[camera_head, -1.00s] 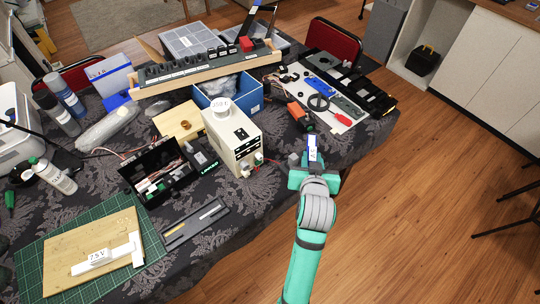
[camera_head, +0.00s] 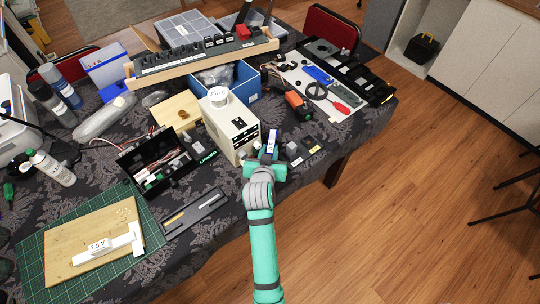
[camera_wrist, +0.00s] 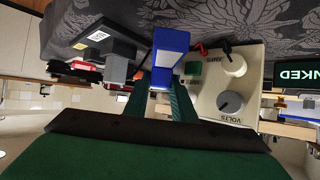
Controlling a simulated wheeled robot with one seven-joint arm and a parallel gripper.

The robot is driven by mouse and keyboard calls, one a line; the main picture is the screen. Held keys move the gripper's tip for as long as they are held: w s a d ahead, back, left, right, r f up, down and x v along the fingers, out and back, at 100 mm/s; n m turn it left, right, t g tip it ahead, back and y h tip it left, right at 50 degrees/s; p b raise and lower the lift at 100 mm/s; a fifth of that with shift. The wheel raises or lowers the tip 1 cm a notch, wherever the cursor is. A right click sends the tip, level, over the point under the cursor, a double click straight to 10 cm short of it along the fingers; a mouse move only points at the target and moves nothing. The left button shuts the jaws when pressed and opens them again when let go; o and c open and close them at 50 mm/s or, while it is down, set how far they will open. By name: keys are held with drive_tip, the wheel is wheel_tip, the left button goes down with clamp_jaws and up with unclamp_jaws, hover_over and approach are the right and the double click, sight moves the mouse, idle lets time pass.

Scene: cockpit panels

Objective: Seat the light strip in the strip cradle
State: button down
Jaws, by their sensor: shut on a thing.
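My gripper (camera_head: 268,158) is shut on a small blue and white piece (camera_head: 272,142), which looks like the light strip. It stands up from the jaws, and in the wrist view its blue side and white edge (camera_wrist: 170,40) show between the green fingers (camera_wrist: 160,100). The gripper is just right of the cream power supply (camera_head: 232,130), near the table's front edge. A long dark grey tray (camera_head: 193,214), which may be the strip cradle, lies left of the gripper on the dark cloth. It holds a pale bar and a yellow mark.
Small grey and dark blocks (camera_head: 294,150) sit right of my gripper. An open black case (camera_head: 158,168) stands behind the grey tray. A green cutting mat (camera_head: 35,245) bears a wooden board with a white "7.5 V" piece. Bare cloth lies between tray and gripper.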

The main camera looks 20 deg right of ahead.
drive_tip(key=shift+f, duration=1.4)
drive_tip(key=shift+f, duration=0.1)
drive_tip(key=c, duration=1.8)
unclamp_jaws()
drive_tip(key=shift+o, duration=0.2)
